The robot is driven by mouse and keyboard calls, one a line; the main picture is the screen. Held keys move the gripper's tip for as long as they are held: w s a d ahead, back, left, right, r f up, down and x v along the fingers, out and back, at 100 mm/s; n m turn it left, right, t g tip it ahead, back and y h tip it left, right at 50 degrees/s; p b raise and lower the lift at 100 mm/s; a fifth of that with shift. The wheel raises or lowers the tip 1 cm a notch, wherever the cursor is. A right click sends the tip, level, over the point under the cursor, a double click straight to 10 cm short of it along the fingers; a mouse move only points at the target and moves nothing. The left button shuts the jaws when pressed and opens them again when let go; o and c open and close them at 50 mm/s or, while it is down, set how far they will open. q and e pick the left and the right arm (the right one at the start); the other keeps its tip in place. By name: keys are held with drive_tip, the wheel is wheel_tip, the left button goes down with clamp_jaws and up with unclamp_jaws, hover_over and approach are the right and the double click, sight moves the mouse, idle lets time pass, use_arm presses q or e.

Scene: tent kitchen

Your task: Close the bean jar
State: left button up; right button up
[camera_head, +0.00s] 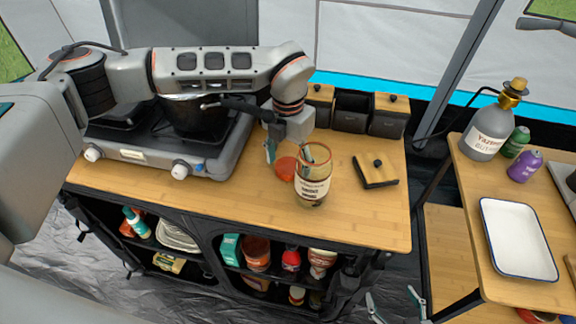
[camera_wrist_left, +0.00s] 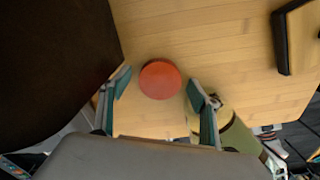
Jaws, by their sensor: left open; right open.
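The bean jar (camera_head: 312,190) is a glass jar with a pale label, upright and open-topped on the wooden counter. A round red-orange lid (camera_head: 286,168) lies flat on the counter just left of the jar. My left gripper (camera_head: 289,152) is open and points down over the lid. In the left wrist view the lid (camera_wrist_left: 160,80) shows between and beyond the spread fingertips (camera_wrist_left: 159,80), with nothing gripped. Part of what looks like the jar (camera_wrist_left: 238,135) shows beside the right finger there. My right gripper (camera_head: 394,300) is open and empty, low in front of the counter; only its fingertips show.
A stove (camera_head: 165,150) with a dark pot (camera_head: 190,118) stands left of the lid. Dark canisters (camera_head: 352,115) line the back edge. The counter's front right (camera_head: 370,222) is clear.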

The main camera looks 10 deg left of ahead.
sight(288, 165)
use_arm(q)
drive_tip(key=c, duration=0.8)
drive_tip(key=shift+c, duration=0.2)
wheel_tip(288, 165, up, 20)
idle(0.3)
